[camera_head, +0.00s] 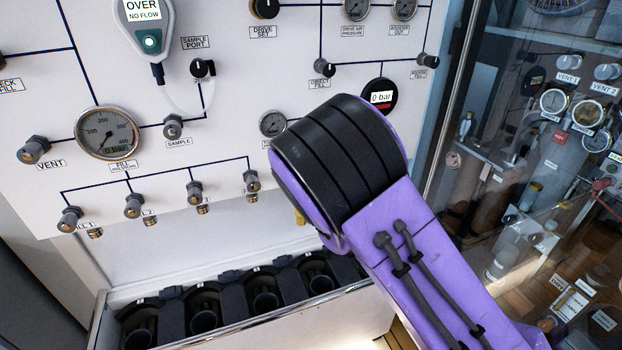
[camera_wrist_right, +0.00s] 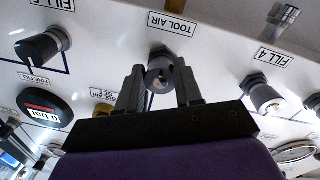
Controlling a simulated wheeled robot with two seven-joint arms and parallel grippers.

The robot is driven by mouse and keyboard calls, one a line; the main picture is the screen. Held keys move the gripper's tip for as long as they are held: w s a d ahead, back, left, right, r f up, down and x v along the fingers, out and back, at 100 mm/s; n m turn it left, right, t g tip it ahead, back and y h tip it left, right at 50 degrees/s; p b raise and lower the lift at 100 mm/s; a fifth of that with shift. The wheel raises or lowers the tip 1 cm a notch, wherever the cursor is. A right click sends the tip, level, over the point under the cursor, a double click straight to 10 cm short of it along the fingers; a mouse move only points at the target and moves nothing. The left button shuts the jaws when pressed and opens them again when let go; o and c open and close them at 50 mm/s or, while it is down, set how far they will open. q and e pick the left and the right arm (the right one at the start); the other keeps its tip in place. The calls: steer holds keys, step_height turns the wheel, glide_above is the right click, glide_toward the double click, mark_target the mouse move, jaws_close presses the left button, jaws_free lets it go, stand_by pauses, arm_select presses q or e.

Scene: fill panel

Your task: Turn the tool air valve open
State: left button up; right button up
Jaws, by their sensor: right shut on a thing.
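The tool air valve (camera_wrist_right: 161,62) is a grey knob on the white panel, beside the "TOOL AIR" label (camera_wrist_right: 172,24) in the right wrist view. My right gripper (camera_wrist_right: 158,84) has one dark finger on each side of this knob and is shut on it. In the head view my purple and black right arm covers the gripper and the valve, so neither shows there. How far the valve is turned is not clear. My left gripper is in neither view.
On the panel (camera_head: 330,25) near the arm are a small gauge (camera_head: 272,123), a round "0 bar" display (camera_head: 380,96) and several fill valves (camera_head: 133,206). Below is a rack of black holders (camera_head: 205,305). A glass-fronted cabinet (camera_head: 540,150) stands at the right.

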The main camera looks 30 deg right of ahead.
steer(key=shift+f, duration=0.2)
steer(key=o, duration=1)
steer(key=shift+o, duration=0.2)
steer(key=shift+r, duration=0.1)
